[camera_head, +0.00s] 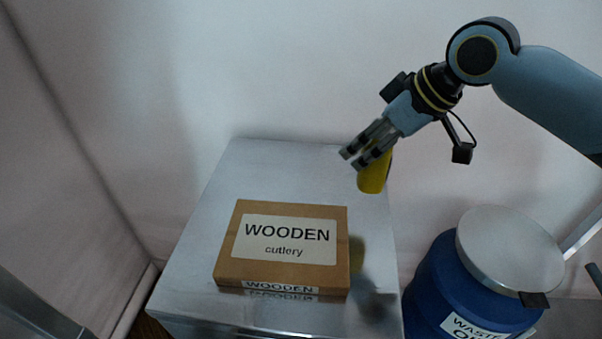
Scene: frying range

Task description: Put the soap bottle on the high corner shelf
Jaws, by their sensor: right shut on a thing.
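My right gripper (366,150) comes in from the upper right and points down to the left. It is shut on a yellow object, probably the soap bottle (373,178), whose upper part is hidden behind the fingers. The bottle hangs over the right part of a shiny metal top (280,165) in the corner, which looks like the high corner shelf. A yellowish reflection and a dark one show on the metal below. I cannot tell the exact height of the bottle above it. My left gripper is not in view.
A brown box labelled "WOODEN cutlery" (230,250) lies on the front middle of the metal top. The back and right side of the top are bare. A blue waste oil drum (435,285) with a grey lid (508,245) stands at the right. White walls close in behind and left.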

